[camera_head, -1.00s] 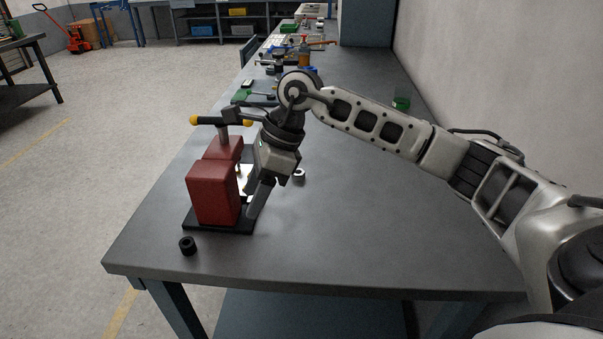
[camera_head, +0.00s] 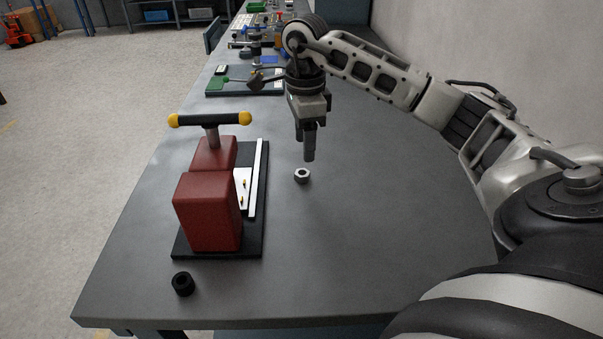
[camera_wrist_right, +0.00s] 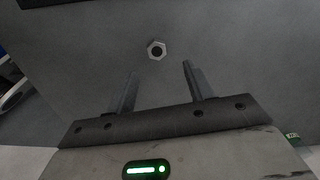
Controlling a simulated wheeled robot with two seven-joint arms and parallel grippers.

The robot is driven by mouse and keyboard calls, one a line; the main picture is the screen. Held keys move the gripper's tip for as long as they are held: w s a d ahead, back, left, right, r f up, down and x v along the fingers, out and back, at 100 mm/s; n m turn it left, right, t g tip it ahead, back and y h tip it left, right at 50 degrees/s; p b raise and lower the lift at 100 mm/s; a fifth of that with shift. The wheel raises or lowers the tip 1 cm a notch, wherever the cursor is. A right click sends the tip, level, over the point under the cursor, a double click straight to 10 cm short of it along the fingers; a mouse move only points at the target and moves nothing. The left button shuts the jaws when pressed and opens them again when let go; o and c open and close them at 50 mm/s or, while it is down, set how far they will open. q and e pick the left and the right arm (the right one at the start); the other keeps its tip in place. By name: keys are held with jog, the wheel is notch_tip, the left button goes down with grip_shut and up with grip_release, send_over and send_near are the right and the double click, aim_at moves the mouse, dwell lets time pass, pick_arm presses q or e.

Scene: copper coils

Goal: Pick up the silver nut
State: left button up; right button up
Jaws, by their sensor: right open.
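The silver nut (camera_head: 302,176) lies flat on the grey table, to the right of the black base with the red blocks. It also shows in the right wrist view (camera_wrist_right: 156,51), beyond the fingertips and roughly centred between them. My right gripper (camera_head: 308,158) points down just behind and above the nut in the head view, apart from it. In the right wrist view the gripper's two fingers (camera_wrist_right: 160,80) are spread with nothing between them. My left gripper is not in view.
A red vise-like device (camera_head: 207,212) with a yellow-ended handle stands on a black base left of the nut. A black nut (camera_head: 182,284) lies near the table's front left. Several tools and parts crowd the far end. The table (camera_head: 370,240) right of the nut is clear.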

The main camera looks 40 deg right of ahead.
aim_at(304, 172)
jog(key=shift+s+a+f, duration=0.1)
jog(key=shift+s+f, duration=0.05)
jog(key=shift+f, duration=3.25)
jog(key=c, duration=1.1)
